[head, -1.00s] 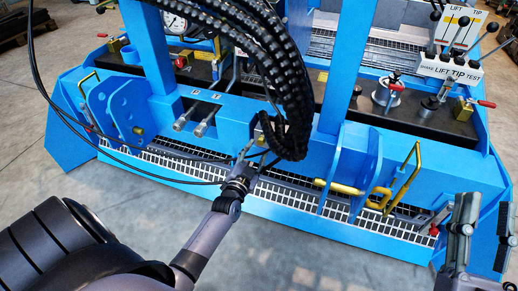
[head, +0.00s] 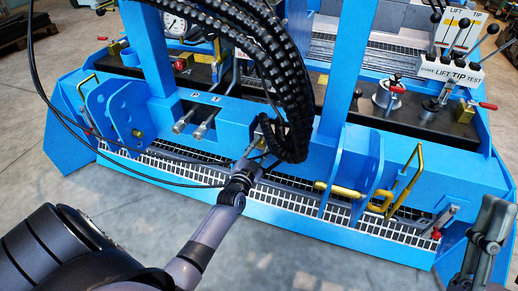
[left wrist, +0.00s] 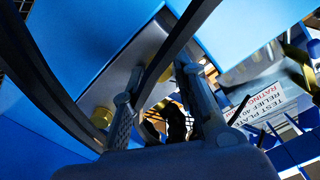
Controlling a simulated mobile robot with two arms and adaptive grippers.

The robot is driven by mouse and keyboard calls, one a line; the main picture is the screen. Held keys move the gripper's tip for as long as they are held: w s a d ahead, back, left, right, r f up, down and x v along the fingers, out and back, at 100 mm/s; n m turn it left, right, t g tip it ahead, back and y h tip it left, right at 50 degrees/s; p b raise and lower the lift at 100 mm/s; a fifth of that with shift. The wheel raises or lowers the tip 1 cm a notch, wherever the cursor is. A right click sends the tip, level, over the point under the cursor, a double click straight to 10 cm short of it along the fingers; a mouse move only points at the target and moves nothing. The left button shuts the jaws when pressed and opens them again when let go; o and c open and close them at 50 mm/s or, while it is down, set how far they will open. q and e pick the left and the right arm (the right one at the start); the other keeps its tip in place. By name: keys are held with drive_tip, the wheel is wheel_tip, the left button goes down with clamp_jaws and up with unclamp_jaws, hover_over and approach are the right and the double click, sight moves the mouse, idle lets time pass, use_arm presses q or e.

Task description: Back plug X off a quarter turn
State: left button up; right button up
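I cannot tell which is X. My left gripper (head: 256,144) is right of them, at the beam's front under the black hose bundle, close to a brass fitting. In the left wrist view its two fingers (left wrist: 158,88) stand apart, with a black hose crossing the gap and a brass fitting (left wrist: 101,117) near the left finger. No plug shows clearly between them. My right gripper (head: 490,232) is at the right edge, partly cut off.
Black hoses (head: 275,70) hang in front of the beam. A yellow bent handle (head: 380,203) and blue lugs (head: 351,165) stand right of my left gripper. A lever panel (head: 450,68) is at the back right. Open grating (head: 300,200) lies below the beam.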

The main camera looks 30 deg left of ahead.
use_arm(q)
clamp_jaws()
